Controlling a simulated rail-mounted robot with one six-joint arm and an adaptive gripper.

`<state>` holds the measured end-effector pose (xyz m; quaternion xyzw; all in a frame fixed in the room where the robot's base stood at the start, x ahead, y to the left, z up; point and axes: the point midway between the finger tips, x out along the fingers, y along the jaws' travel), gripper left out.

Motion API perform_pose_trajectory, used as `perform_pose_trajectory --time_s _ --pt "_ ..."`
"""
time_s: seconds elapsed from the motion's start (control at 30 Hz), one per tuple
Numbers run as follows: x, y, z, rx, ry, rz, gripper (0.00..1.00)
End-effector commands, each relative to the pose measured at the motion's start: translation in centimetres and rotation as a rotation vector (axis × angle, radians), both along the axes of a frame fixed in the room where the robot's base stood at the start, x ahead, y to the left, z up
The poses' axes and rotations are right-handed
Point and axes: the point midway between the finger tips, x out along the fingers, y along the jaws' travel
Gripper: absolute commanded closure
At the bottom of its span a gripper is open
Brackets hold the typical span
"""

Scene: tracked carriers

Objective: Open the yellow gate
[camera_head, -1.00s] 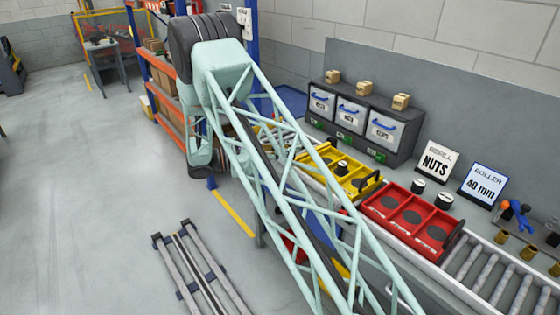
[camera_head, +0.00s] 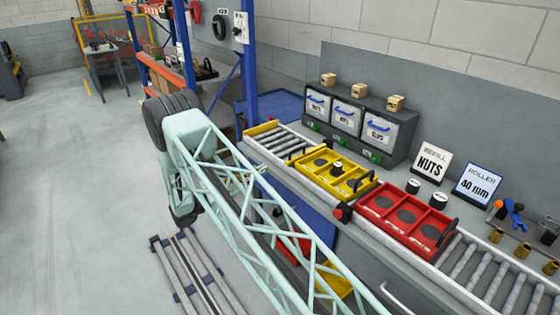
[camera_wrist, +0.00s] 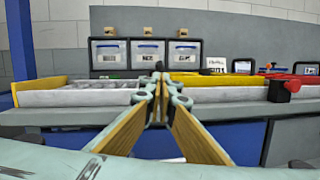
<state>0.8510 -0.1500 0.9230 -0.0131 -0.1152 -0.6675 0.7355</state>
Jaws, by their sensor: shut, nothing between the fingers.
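A yellow end piece (camera_head: 262,128) stands across the left end of the roller conveyor (camera_head: 318,178). It also shows at the far left in the wrist view (camera_wrist: 40,88). I cannot tell whether this is the gate. A red knob on a black block (camera_head: 342,212) sits on the conveyor's front edge between the yellow and red carriers. It also shows in the wrist view (camera_wrist: 292,86). My gripper (camera_wrist: 160,76) is shut and empty, in front of the conveyor's front rail and left of the red knob. In the head view my arm mostly hides it.
The yellow carrier (camera_head: 352,193) holds a black-topped roller. The red carrier (camera_head: 442,217) stands right of it. Bins (camera_head: 347,117) and signs (camera_head: 434,161) stand behind. A blue rack post (camera_head: 246,65) rises behind the left end. Open floor (camera_head: 70,180) lies left.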

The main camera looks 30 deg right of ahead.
Motion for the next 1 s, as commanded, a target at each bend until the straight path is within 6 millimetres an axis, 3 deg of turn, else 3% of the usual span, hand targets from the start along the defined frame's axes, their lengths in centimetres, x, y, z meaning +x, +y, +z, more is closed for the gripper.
perform_pose_trajectory --time_s 0.57,1.0 --pt "0.1 -1.1 0.3 0.0 -0.001 -0.001 1.0" --pt "0.4 -6.0 1.1 0.0 -0.001 -0.003 1.0"
